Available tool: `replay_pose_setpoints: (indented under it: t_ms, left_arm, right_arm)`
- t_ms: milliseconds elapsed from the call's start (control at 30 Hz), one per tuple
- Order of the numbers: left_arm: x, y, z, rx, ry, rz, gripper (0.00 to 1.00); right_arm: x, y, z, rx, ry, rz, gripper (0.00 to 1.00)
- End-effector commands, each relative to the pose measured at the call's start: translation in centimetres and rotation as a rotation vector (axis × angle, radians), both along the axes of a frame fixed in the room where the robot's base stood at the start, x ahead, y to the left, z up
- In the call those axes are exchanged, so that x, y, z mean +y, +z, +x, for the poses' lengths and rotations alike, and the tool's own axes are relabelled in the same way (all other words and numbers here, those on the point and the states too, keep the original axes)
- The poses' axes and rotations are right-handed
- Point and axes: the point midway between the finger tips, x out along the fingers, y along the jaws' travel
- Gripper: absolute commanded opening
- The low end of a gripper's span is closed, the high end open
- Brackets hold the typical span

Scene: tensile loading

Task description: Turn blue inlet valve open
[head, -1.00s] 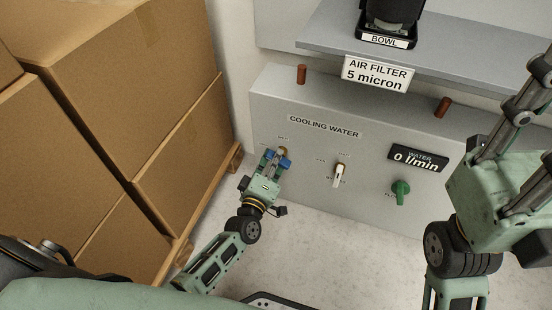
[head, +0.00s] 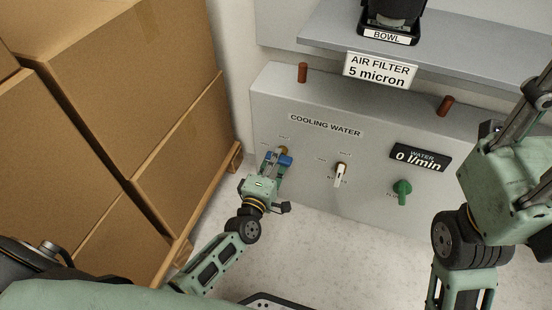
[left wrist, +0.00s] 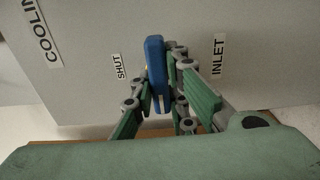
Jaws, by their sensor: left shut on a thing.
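The blue inlet valve handle (head: 285,161) is at the left of the grey cooling water panel, and it also shows in the left wrist view (left wrist: 155,62). There it stands nearly upright in the picture, between the SHUT label (left wrist: 118,67) and the INLET label (left wrist: 218,55). My left gripper (head: 276,160) is shut on the blue handle, its fingers on either side of it in the wrist view (left wrist: 157,88). The fingers hide part of the handle in the head view. My right gripper (head: 532,95) is at the right, partly cut off, with its fingertips not clear.
On the same panel are a white handle (head: 340,174), a green handle (head: 402,188) and a display reading 0 l/min (head: 420,157). Two brown pegs stand on top. Stacked cardboard boxes (head: 120,75) on a pallet (head: 235,158) are close on the left. The floor before the panel is clear.

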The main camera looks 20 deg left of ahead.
Motion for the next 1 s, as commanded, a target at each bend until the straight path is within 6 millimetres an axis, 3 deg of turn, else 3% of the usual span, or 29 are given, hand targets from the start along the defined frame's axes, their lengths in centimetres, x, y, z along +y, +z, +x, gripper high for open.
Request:
replay_pose_setpoints:
  t_ms: [200,233,433,767,1000]
  left_arm:
    - [0.1,-0.1,-0.1,0.003,0.001,-0.005,0.0]
    - [0.1,-0.1,-0.1,0.003,0.001,-0.005,0.15]
    - [0.0,-0.1,0.0,0.002,0.001,-0.003,0.33]
    - [0.0,-0.1,-0.2,0.001,0.0,-0.002,0.33]
    - [0.1,-0.2,-3.7,0.004,0.001,-0.002,0.33]
  right_arm:
    - [0.0,0.0,0.0,0.0,0.0,0.0,0.33]
    - [0.0,0.0,0.0,0.0,0.0,0.0,0.33]
    - [0.0,-0.1,0.0,0.0,0.0,0.001,0.33]
    - [0.0,-0.2,0.2,0.004,-0.001,0.001,0.33]
    - [0.0,-0.1,0.1,0.002,0.0,0.0,0.33]
